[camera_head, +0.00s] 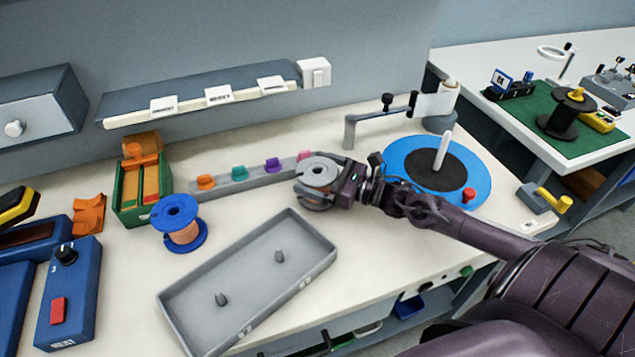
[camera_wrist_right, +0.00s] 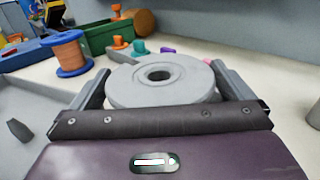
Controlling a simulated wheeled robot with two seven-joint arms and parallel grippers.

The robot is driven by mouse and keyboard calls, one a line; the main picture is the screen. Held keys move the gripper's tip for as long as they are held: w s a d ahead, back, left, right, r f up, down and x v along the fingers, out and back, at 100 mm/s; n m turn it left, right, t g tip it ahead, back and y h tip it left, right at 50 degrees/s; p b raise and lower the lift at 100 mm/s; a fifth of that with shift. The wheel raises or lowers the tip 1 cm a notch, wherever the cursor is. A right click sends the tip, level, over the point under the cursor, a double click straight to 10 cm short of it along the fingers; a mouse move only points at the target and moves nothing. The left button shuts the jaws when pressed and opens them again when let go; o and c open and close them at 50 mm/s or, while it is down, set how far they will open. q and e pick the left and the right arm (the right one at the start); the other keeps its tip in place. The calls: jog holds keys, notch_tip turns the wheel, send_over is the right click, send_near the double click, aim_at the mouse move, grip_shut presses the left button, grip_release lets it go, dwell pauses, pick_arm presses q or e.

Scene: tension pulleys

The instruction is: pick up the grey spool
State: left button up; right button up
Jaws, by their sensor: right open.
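The grey spool (camera_head: 312,181) stands upright on the white workbench, right of the grey tray, with its round top flange and centre hole showing. In the right wrist view the spool (camera_wrist_right: 135,88) fills the middle, between the fingers of my right gripper (camera_wrist_right: 160,92). My right gripper (camera_head: 331,190) is open and reaches in from the right, with one finger on each side of the spool. I cannot tell whether either finger touches it. My left gripper is not in view.
A blue spool with copper-coloured winding (camera_head: 184,233) stands to the left. The grey tray (camera_head: 190,325) with two pegs lies in front. A rail with coloured knobs (camera_head: 237,182) runs behind. A blue disc (camera_head: 402,152) with a white post lies to the right.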

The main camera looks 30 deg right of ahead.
jog(key=c, duration=1.1)
jog(key=shift+r, duration=0.1)
jog(key=shift+c, duration=0.9)
notch_tip(320, 180, up, 20)
